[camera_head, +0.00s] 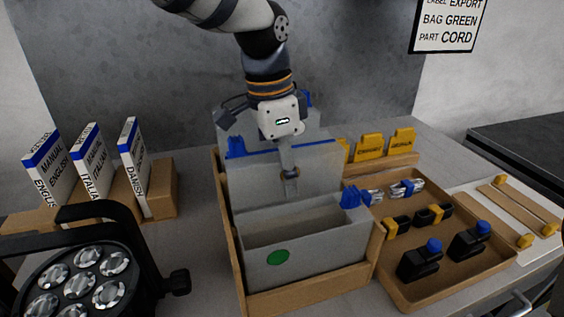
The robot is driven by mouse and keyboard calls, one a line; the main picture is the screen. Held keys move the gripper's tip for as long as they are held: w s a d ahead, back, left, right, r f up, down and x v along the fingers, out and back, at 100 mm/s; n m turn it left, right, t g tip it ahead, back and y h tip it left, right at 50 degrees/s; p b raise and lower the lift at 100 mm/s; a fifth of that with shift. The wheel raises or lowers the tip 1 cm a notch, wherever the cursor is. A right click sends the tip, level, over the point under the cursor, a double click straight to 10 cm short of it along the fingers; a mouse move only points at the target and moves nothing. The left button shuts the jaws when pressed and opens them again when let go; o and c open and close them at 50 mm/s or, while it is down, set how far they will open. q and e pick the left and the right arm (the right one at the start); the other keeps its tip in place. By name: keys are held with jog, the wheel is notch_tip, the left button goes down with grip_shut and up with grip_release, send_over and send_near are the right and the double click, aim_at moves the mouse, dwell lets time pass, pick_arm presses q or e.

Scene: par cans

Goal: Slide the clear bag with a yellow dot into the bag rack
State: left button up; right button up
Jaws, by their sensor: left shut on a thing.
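A wooden bag rack (240,290) stands on the table in the middle, with grey see-through bags upright in it. The front bag (315,256) has a green dot and a blue clip at its top right. My left gripper (289,172) comes down from above and is shut on the bag just behind it (255,183), which has a blue clip at its upper left. This held bag's lower part is hidden by the front bag, and I see no yellow dot on it. Another bag (228,125) stands behind, partly covered by my gripper. My right gripper is not in view.
Manuals (88,160) stand in wooden holders at left. A black multi-lens lamp (85,280) is at front left. At right, a wooden tray (450,285) holds black connectors, and yellow tags (370,146) stand behind.

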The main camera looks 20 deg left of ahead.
pick_arm(q)
jog(key=shift+s+f, duration=0.1)
jog(key=shift+f, duration=0.35)
jog(key=o, duration=1.1)
jog(key=shift+f, duration=0.1)
jog(key=shift+o, duration=0.2)
jog(key=shift+r, duration=0.25)
jog(key=r, duration=0.7)
jog(key=a+r, duration=0.1)
jog(key=r, duration=0.3)
jog(key=shift+s+r, duration=0.3)
jog(key=shift+r, duration=0.05)
